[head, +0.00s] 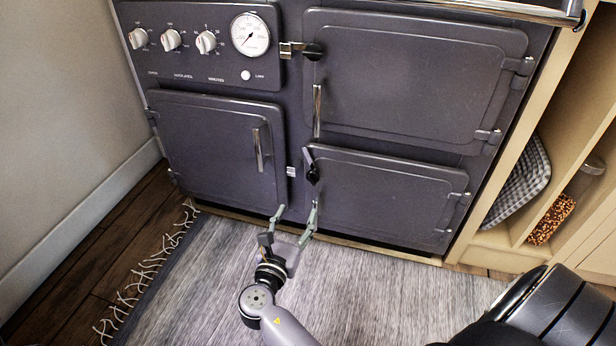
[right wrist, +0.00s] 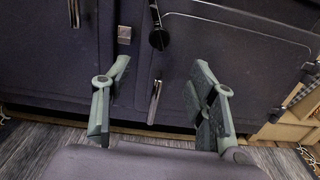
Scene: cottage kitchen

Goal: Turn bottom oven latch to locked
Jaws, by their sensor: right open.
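The bottom oven latch (head: 312,174) is on the upper left corner of the lower right oven door (head: 385,200). Its black knob shows with the lever pointing up and slightly left, away from the small metal catch (head: 291,171) on its left. The knob also shows in the right wrist view (right wrist: 158,39), with the catch (right wrist: 124,34) left of it. My right gripper (head: 296,213) is open and empty, below the latch and apart from it. In the right wrist view its fingers (right wrist: 160,70) are spread, with the vertical door handle (right wrist: 155,102) showing between them. My left gripper is out of view.
The upper oven door's latch (head: 313,51) lies horizontally, its lever reaching its catch. The lower left door (head: 215,145) has its own handle (head: 258,150). A wooden shelf (head: 490,238) with a cloth and box stands right.

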